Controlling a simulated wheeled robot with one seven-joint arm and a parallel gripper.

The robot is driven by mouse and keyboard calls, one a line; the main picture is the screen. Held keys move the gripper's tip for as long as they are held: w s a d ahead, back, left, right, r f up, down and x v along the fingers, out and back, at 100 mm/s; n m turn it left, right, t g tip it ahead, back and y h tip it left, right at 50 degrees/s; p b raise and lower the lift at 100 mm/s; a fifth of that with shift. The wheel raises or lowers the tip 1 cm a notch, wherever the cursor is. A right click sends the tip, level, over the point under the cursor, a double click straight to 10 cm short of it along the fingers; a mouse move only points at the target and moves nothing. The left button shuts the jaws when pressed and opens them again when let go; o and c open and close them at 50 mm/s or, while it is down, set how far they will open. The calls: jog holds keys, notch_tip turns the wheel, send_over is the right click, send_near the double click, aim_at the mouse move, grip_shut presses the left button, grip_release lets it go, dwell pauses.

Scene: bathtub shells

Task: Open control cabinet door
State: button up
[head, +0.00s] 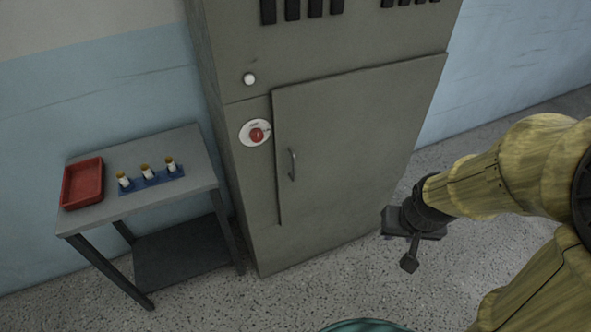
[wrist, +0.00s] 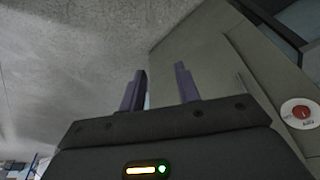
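The control cabinet (head: 225,140) is a tall grey metal box against the wall in the head view. Its door (head: 355,145) is closed, with a small vertical handle (head: 292,164) near the door's left edge. My gripper (head: 409,262) is to the right of the handle and lower in the picture, apart from the door. In the wrist view my gripper's two fingers (wrist: 160,88) stand apart with nothing between them.
A red rotary switch (head: 257,134) on a white plate sits left of the door, also in the wrist view (wrist: 300,112). A white button (head: 249,79) is above it. A side table (head: 200,180) at left bears a red tray (head: 82,184) and a blue holder (head: 152,182) with several small cylinders.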

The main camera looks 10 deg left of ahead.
jog(key=w+a+f+n+t+y+b, duration=0.25)
jog(key=w+a+f+t+b, duration=0.25)
jog(key=w+a+f+b, duration=0.4)
jog(key=w+a+f+n+t+y+b, duration=0.1)
jog(key=w+a+f+t+y+b, duration=0.1)
jog(key=a, duration=0.4)
jog(key=w+a+f+n+t+y+b, duration=0.1)
jog(key=w+a+f+t+y+b, duration=0.1)
jog(key=a+f+t+b, duration=0.3)
jog(key=shift+w+a+t+y+b, duration=0.3)
jog(key=shift+a+t+y+b, duration=0.25)
jog(key=shift+b, duration=0.4)
jog(key=shift+w+d+f, duration=0.1)
